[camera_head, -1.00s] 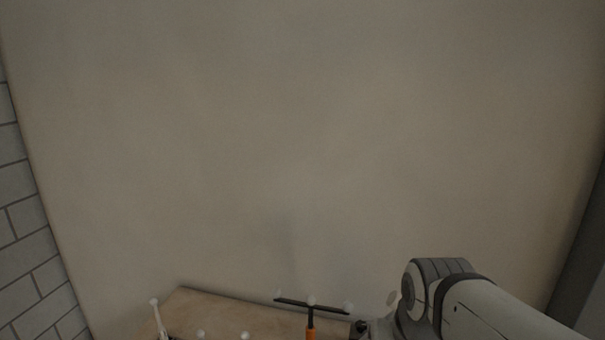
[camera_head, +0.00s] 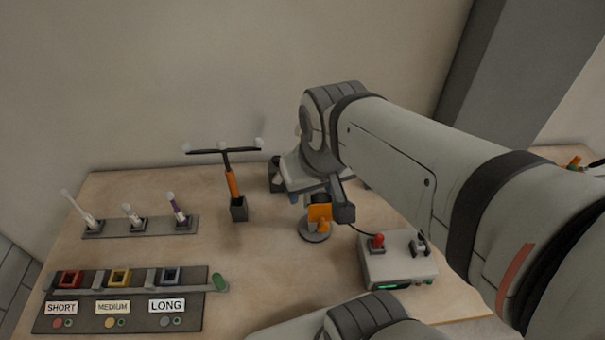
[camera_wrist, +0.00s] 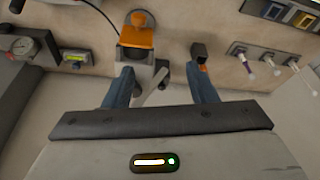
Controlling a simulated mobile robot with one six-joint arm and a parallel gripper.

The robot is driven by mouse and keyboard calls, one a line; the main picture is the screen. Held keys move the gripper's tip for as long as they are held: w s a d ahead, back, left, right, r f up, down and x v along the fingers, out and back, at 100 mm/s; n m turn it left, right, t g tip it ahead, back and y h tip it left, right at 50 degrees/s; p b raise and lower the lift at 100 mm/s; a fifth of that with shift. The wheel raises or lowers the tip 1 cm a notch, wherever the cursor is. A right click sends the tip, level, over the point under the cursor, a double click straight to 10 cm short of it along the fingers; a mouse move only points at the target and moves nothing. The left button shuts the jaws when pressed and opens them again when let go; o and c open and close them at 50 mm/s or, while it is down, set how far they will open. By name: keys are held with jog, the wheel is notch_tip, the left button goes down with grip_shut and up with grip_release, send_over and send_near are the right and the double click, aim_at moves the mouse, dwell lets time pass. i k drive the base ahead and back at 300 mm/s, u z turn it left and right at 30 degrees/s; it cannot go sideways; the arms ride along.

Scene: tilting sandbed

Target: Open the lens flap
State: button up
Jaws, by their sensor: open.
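An orange flap (camera_head: 319,213) stands on a small device with a round dark base (camera_head: 314,233), near the middle of the table. In the wrist view the orange flap (camera_wrist: 137,36) is at the upper left, above a pale grey body. My gripper (camera_wrist: 162,70) is open, with its two blue fingers apart. The left finger overlaps the pale grey body in that view. A grey lever-like piece (camera_wrist: 151,88) shows between the fingers; I cannot tell whether they touch it. In the head view my arm partly covers the device, and the lens is not clearly visible.
A control box (camera_head: 398,262) with a red knob is right of the device. An orange-handled T-shaped tool (camera_head: 232,182) stands in a dark holder to the left. A rod rack (camera_head: 141,226) and a labelled board (camera_head: 120,300) lie farther left.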

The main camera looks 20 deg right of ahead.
aim_at(320, 213)
jog(key=u, duration=0.75)
jog(key=k, duration=1.65)
jog(key=z, duration=1)
jog(key=i, duration=0.95)
jog(key=z, duration=0.05)
